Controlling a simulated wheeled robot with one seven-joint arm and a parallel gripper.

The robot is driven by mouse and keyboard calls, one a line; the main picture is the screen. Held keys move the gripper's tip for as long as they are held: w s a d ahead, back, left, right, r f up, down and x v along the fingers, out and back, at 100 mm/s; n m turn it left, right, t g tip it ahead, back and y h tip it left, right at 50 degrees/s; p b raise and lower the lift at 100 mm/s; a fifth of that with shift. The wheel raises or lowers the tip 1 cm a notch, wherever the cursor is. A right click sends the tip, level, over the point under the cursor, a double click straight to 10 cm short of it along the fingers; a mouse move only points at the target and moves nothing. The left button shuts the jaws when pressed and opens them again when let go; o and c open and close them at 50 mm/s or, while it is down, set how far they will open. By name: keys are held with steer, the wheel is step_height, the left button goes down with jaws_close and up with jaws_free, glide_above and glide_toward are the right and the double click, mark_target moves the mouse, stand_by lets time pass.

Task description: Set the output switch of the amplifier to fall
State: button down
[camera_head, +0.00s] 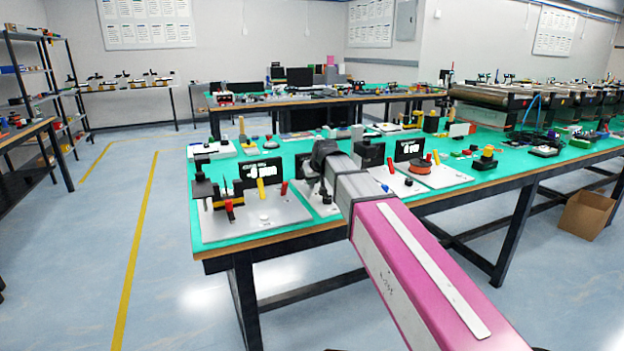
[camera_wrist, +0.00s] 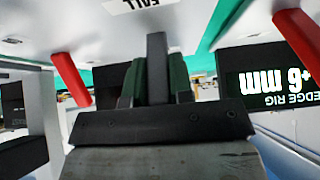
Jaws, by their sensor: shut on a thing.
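My gripper (camera_wrist: 157,80) shows in the wrist view with its two dark green fingers closed on a dark upright bar (camera_wrist: 157,60). The bar looks like the output switch's lever, but its base is hidden. An upside-down white label reading FALL (camera_wrist: 140,4) is at the top edge of the wrist view, just beyond the bar. In the head view my gripper (camera_head: 323,160) is low over the green bench, among white boards. The amplifier cannot be told apart there, as my arm covers much of that spot.
Red levers stand left (camera_wrist: 70,80) and right (camera_wrist: 298,42) of my gripper. A black display (camera_wrist: 268,80) reading EDGE RIG +6 mm, upside down, is at the right. In the head view a white board (camera_head: 265,225) with a black clamp and a yellow lever is left of my arm.

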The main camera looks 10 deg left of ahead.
steer(key=c, duration=1)
jaws_free()
steer(key=v, duration=1)
steer(key=shift+s+d+r, duration=0.2)
steer(key=shift+s+r, duration=0.05)
